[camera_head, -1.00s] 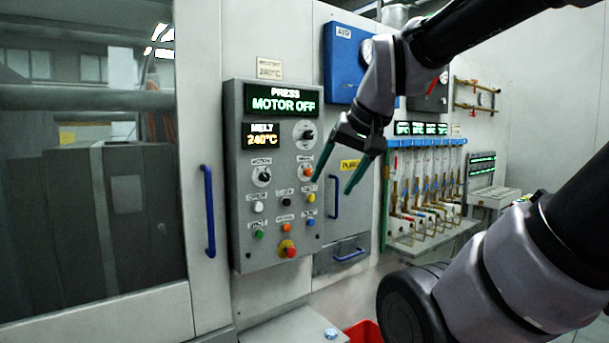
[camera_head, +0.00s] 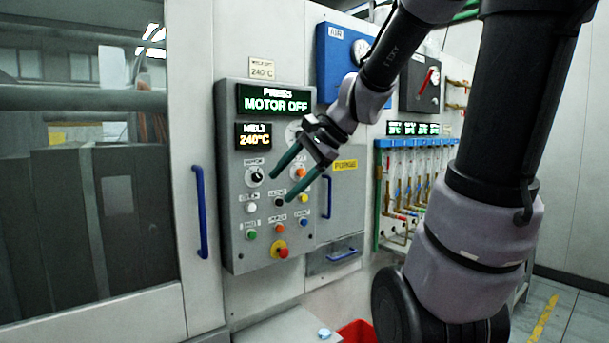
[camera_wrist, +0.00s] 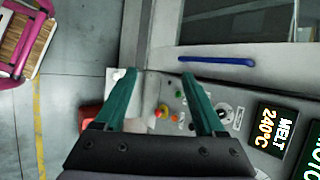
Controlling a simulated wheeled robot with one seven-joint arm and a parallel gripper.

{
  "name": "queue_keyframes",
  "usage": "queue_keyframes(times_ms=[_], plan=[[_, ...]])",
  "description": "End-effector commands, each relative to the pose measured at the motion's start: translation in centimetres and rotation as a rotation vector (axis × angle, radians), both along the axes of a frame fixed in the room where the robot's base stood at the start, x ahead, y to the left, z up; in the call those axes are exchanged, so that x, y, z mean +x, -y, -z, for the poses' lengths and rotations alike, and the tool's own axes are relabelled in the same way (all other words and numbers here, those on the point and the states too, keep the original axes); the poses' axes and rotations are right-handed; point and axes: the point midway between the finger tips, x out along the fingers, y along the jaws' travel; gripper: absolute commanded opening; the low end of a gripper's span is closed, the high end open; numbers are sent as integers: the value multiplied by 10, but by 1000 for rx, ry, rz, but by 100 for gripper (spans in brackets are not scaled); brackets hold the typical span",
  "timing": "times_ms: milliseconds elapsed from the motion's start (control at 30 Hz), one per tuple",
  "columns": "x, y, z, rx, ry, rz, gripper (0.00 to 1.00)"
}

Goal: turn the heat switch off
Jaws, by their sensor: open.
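A grey control panel (camera_head: 228,215) carries two black rotary knobs. The left knob (camera_head: 256,176) sits on a white disc below the MELT 240°C display (camera_head: 253,136); it also shows in the wrist view (camera_wrist: 222,108). The upper right knob's pale disc (camera_head: 293,130) is partly hidden behind my gripper. The small labels are too blurred to tell which knob is the heat switch. My gripper (camera_head: 281,187) is open and empty, its green fingers pointing down-left in front of the panel. In the wrist view my gripper (camera_wrist: 158,73) has its fingers spread; contact with the panel cannot be told.
The panel's lower half has several coloured buttons and a red stop button (camera_head: 283,253) on yellow. A blue door handle (camera_head: 201,212) is to the left, another blue handle (camera_head: 327,197) to the right. A red bin (camera_head: 358,332) stands on the floor below.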

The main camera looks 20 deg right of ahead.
Motion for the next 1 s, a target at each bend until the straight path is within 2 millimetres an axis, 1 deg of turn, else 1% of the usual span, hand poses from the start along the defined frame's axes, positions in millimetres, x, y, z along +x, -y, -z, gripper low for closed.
queue_keyframes(times_ms=[33, 67, 133, 167, 200, 267, 300, 367, 400, 467, 500, 600, 700, 733, 833, 933, 1000], plan=[[22, 0, 3, 122, -68, 84, 72], [35, -1, 2, 200, -103, 136, 72], [67, 2, 1, 386, -180, 259, 72], [82, 6, 0, 465, -208, 313, 72], [102, 13, 0, 573, -247, 386, 72], [133, 29, 0, 736, -297, 496, 72], [153, 42, 2, 844, -327, 569, 72], [182, 67, 6, 1005, -362, 678, 72], [200, 86, 10, 1109, -380, 747, 72], [223, 115, 17, 1250, -397, 840, 72], [235, 133, 22, 1335, -404, 895, 72], [256, 173, 34, 1504, -407, 1001, 72], [266, 198, 43, 1602, -401, 1062, 72], [268, 202, 45, 1620, -400, 1073, 72], [274, 208, 46, 1647, -396, 1087, 72], [284, 204, 46, 1646, -396, 1086, 72], [295, 199, 46, 1644, -396, 1084, 72]])
